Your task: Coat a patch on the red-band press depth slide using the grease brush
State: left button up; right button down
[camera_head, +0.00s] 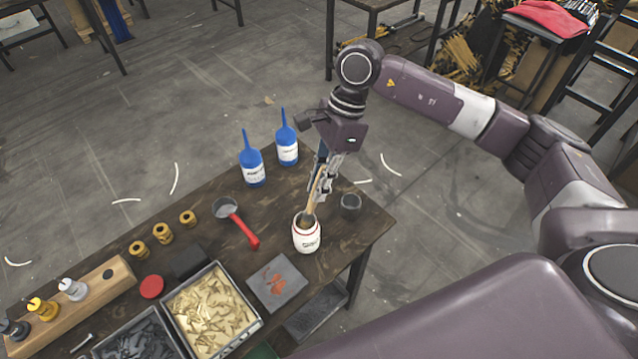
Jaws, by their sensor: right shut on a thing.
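My right gripper (320,188) points down above the jar and is shut on the brush handle. My left gripper is not in view. No red-band press or depth slide can be made out in this view.
On the wooden table (205,200) stand two blue-topped bottles (252,165), a dark cup (351,206), a red-handled ladle (240,223), several brass rings, a grey plate with red smears (277,283) and a tray of brass parts (250,327). A wooden block (80,302) holds several tools at left.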

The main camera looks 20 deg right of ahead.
aim_at(319, 174)
dwell(0.3)
jog(key=shift+r+p, duration=1.4)
jog(key=shift+r, duration=2.1)
jog(key=shift+f, duration=0.1)
